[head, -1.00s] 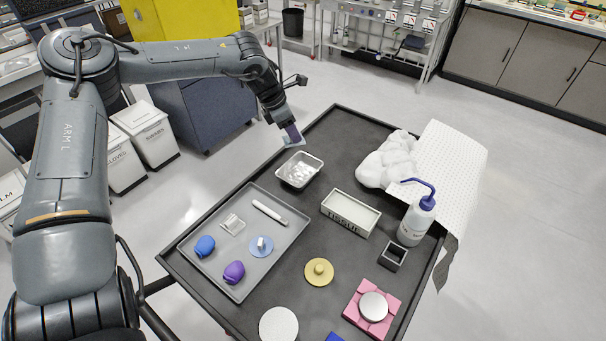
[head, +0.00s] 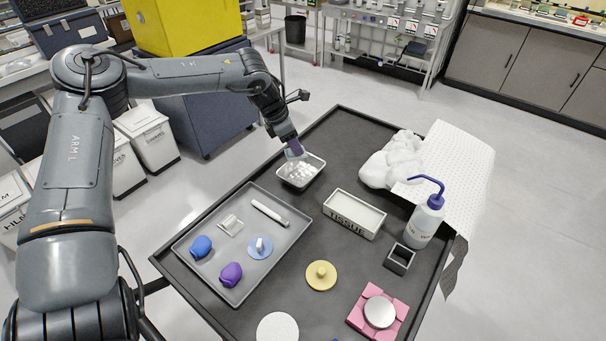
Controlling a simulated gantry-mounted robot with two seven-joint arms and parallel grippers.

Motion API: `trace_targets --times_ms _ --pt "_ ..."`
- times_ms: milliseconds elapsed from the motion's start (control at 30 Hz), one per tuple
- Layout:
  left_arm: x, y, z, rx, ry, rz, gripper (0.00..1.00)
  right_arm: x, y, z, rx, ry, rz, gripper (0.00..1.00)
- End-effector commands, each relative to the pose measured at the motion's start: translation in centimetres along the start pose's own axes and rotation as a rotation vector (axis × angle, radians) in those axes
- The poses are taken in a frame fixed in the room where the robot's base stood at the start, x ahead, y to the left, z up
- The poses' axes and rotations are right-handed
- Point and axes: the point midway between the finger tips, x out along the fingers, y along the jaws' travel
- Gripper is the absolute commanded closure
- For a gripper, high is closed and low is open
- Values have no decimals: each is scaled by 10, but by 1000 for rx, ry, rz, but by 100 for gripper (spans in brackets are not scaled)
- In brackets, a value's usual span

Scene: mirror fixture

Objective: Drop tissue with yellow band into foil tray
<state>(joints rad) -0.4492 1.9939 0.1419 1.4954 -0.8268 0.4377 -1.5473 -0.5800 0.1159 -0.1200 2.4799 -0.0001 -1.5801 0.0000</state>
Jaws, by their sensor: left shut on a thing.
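The foil tray (head: 313,181) is a small shiny metal dish near the far left edge of the dark table. My left gripper (head: 295,151) is over the back part of the foil tray, with its fingers pointing down. It is shut on a small pale, bluish tissue (head: 294,155), which is partly hidden by the fingers. I cannot make out a yellow band on it. The tissue appears over the tray's back rim; I cannot tell if it touches. My right gripper is not in view.
A grey tray (head: 236,290) holds blue and purple pieces and a white stick. A box marked TISSUE (head: 353,220) stands right of the foil tray. A wash bottle (head: 425,222), white crumpled material (head: 393,162) and a yellow disc (head: 321,276) are also on the table.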

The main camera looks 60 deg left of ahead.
Motion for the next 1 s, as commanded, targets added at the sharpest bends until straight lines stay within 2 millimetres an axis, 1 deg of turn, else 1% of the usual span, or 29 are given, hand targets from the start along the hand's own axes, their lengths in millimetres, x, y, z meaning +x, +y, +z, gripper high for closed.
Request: trace_targets --times_ms 33,200,467,633,767,1000 --pt "0 0 0 0 0 0 53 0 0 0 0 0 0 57" --pt "0 0 0 0 0 0 28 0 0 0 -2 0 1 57" --pt "0 0 0 0 0 0 28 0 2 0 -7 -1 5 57" --pt "-8 0 1 0 -2 0 28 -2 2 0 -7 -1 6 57" --pt "-22 0 2 0 -3 0 28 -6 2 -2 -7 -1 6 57" --pt "-59 0 2 1 -4 1 28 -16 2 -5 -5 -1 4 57"
